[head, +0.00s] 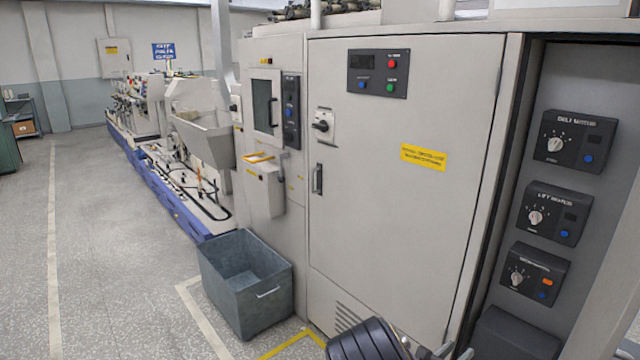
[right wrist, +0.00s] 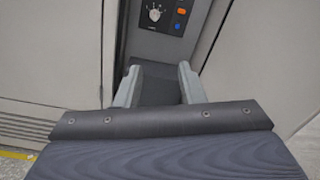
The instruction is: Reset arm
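My right gripper (head: 446,352) shows at the bottom edge of the head view, in front of the tall grey cabinet (head: 385,200), and is partly cut off. In the right wrist view its two grey fingers (right wrist: 158,76) stand apart with nothing between them. Beyond them is a recess with a control box (right wrist: 160,14) carrying a white dial, a blue button and an orange switch. The fingers appear apart from the cabinet and the box. My left gripper is not in view.
Three dark control boxes, the top one (head: 575,139) among them, line the recess at right. An empty grey bin (head: 247,285) stands on the floor by the cabinet. A long machine line (head: 185,185) runs back at left. Open floor (head: 110,270) lies at left.

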